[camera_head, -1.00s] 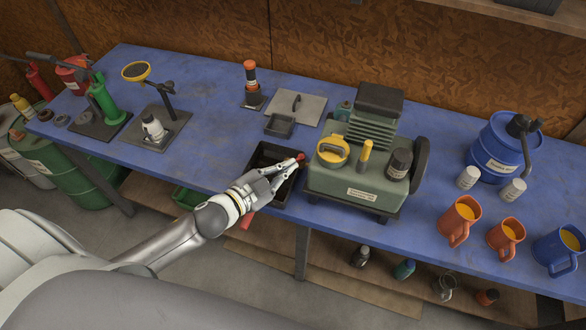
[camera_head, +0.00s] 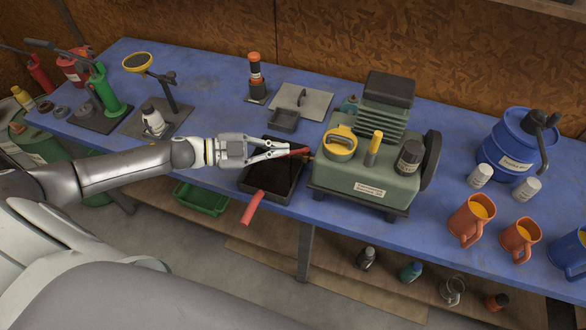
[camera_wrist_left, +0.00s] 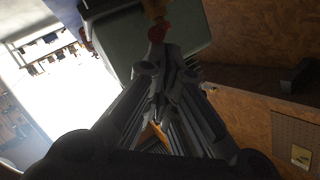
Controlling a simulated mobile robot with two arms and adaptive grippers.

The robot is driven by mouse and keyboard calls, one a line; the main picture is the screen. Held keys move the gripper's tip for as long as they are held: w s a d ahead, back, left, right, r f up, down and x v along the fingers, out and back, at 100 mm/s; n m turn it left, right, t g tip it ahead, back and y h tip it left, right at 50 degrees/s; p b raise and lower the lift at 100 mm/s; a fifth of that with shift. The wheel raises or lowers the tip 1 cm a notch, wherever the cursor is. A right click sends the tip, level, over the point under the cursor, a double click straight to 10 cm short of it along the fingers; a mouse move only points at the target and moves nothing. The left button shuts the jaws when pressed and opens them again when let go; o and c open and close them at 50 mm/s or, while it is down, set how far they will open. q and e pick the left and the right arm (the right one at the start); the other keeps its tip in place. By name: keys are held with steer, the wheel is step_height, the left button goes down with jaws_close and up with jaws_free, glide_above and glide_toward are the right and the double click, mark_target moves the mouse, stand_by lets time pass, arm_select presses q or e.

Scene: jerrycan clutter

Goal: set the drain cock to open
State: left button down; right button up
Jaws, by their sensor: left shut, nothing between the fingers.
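The drain cock has a red handle (camera_head: 299,152) at the left side of the green compressor (camera_head: 362,178), above a black tray. In the head view the handle shows as a short red bar pointing left, partly beside my fingertips. In the left wrist view the red handle end (camera_wrist_left: 159,32) is just beyond the fingertips, with a brass body (camera_wrist_left: 153,8) behind it. My left gripper (camera_head: 287,149) is shut and empty, with its tips beside or touching the handle; I cannot tell which. My right gripper is not in view.
The black tray (camera_head: 245,186) lies below my gripper, with a red bar (camera_head: 255,207) sticking out over the table's front edge. A small dark tray (camera_head: 284,121) and a grey plate (camera_head: 318,104) lie behind. Orange mugs (camera_head: 472,219) and a blue drum (camera_head: 512,148) stand right.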

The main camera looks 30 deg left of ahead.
arm_select(q)
steer(key=shift+w+a+m+g+h+b, duration=0.45)
steer(key=shift+w+m+g+b, duration=0.1)
steer(key=shift+w+g+b, duration=0.2)
steer(key=shift+w+a+m+g+h+b, duration=0.4)
steer(key=shift+w+m+g+b, duration=0.2)
steer(key=shift+b, duration=0.25)
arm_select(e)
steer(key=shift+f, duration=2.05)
arm_select(q)
steer(key=shift+w+a, duration=0.1)
